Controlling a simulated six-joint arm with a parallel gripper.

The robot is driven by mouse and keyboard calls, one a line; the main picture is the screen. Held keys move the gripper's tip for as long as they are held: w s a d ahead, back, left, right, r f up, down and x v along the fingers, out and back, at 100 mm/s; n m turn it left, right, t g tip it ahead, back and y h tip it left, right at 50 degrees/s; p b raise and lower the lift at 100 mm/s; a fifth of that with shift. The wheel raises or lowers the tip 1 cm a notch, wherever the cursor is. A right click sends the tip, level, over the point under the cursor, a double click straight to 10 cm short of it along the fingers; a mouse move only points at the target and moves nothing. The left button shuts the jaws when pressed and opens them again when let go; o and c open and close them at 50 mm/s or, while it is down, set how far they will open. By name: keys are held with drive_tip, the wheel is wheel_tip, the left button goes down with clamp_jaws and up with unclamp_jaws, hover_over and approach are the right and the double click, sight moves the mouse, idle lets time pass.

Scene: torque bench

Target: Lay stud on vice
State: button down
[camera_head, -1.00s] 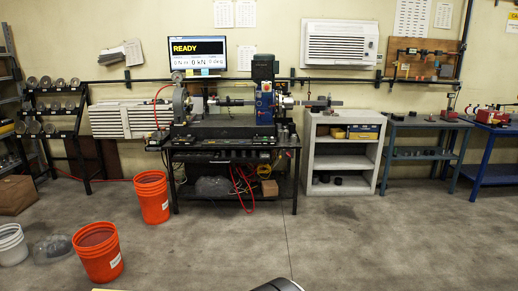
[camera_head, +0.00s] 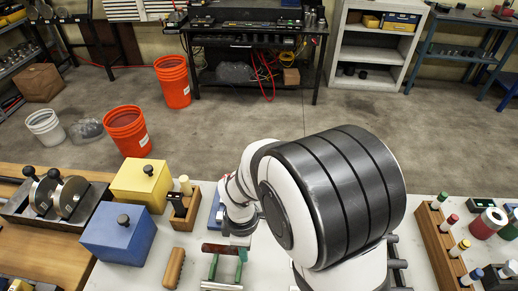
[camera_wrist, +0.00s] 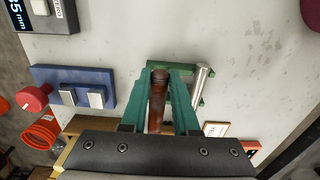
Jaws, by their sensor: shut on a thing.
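My gripper (camera_wrist: 160,76) has two green fingers shut on a rusty brown stud (camera_wrist: 157,100), one finger on each side of it. The stud also shows in the head view (camera_head: 218,249), below my wrist. A green rack (camera_wrist: 207,84) with a silver rod (camera_wrist: 201,88) lies just beyond and right of the fingers. I cannot tell whether the stud is clear of the rack. A blue vice (camera_wrist: 72,76) with two silver jaws and a red knob is left of the gripper in the wrist view. In the head view my arm partly hides the vice (camera_head: 214,210).
In the head view, blue (camera_head: 119,233) and yellow (camera_head: 142,183) knobbed blocks and a wooden holder (camera_head: 186,207) stand left of the arm. A wooden block (camera_head: 174,268) lies in front of them. A wooden rack of coloured-top pieces (camera_head: 442,240) stands at right.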

drive_tip(key=w+a+r, duration=0.1)
drive_tip(key=w+r, duration=0.2)
drive_tip(key=w, duration=0.4)
drive_tip(key=w+a+r, duration=0.2)
drive_tip(key=w+r, duration=0.1)
drive_tip(key=w, duration=0.3)
drive_tip(key=shift+w, duration=0.4)
drive_tip(key=shift+f, duration=2.85)
drive_tip(key=shift+f, duration=0.1)
drive_tip(key=shift+f, duration=0.5)
drive_tip(key=shift+f, duration=0.45)
drive_tip(key=shift+f, duration=0.15)
drive_tip(key=shift+f, duration=0.85)
